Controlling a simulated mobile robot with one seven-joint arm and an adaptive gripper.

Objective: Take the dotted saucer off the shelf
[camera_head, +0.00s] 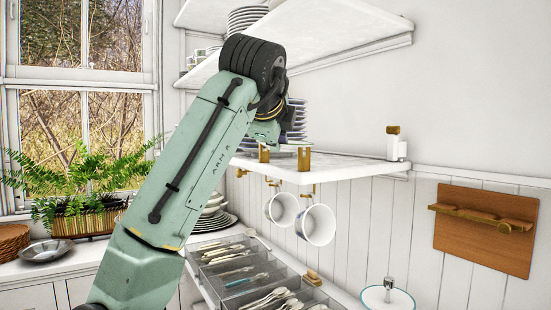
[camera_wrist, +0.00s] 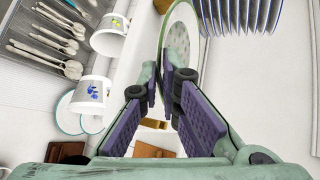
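The dotted saucer (camera_wrist: 180,42), pale with a green rim and small dots, shows at the top middle of the wrist view. I see no firm pinch on the rim. In the head view my wrist hides most of the gripper and saucer.
A stack of blue plates (camera_wrist: 245,12) stands close beside the saucer. White mugs (camera_head: 317,224) hang from hooks under the shelf. Brass brackets (camera_head: 304,159) sit at the shelf's front edge. A cutlery tray (camera_head: 235,270) lies below. Another shelf (camera_head: 330,30) is above.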

